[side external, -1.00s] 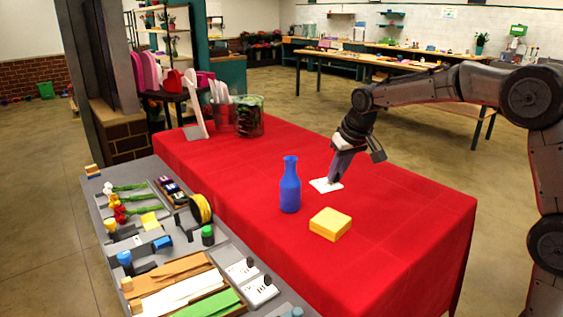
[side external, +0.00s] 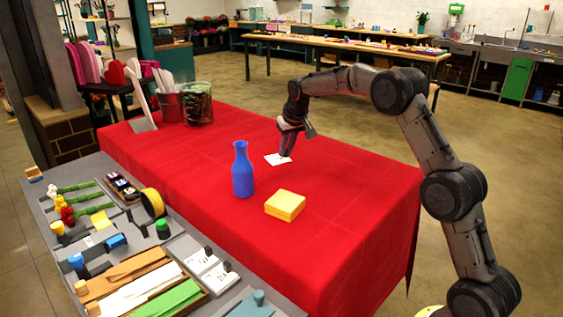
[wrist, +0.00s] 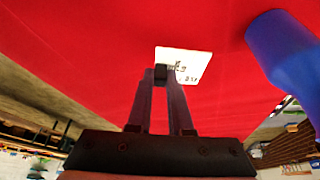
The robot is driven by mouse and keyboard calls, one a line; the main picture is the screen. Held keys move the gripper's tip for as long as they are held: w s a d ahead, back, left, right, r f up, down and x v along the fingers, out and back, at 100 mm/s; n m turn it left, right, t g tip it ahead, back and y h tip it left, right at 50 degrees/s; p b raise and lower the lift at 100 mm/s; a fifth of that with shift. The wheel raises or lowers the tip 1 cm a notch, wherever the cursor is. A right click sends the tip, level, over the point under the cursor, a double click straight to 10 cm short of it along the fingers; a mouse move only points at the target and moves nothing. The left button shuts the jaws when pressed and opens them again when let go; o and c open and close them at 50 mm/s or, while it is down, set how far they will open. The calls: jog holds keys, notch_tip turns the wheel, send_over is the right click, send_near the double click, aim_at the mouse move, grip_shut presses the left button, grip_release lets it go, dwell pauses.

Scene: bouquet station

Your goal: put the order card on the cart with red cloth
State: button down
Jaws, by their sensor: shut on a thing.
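The order card (side external: 277,160) is a small white card with black marks and a black grip piece. In the side view it is at the red cloth, behind and right of the blue bottle. My gripper (side external: 285,154) points down at it. In the wrist view my fingertips (wrist: 162,78) are shut on the black piece at the edge of the order card (wrist: 192,64). The card looks flat on or just above the cloth; I cannot tell which. The cart with red cloth (side external: 345,195) fills the middle of the side view.
A blue bottle (side external: 243,172) and a yellow block (side external: 285,205) stand on the cloth near the card. A grey tray table (side external: 55,255) with flowers, paper and two more cards (side external: 200,260) is at front left. Pots (side external: 197,104) stand at the far end. Cloth around the card is clear.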

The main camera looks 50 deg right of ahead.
aim_at(282, 172)
jog(key=w+f, duration=0.2)
jog(key=shift+d+f, duration=0.3)
jog(key=shift+w+f, duration=0.15)
jog(key=shift+f, duration=1.45)
jog(key=c, duration=0.8)
grip_release()
jog(key=shift+f, duration=0.15)
jog(key=shift+c, duration=0.2)
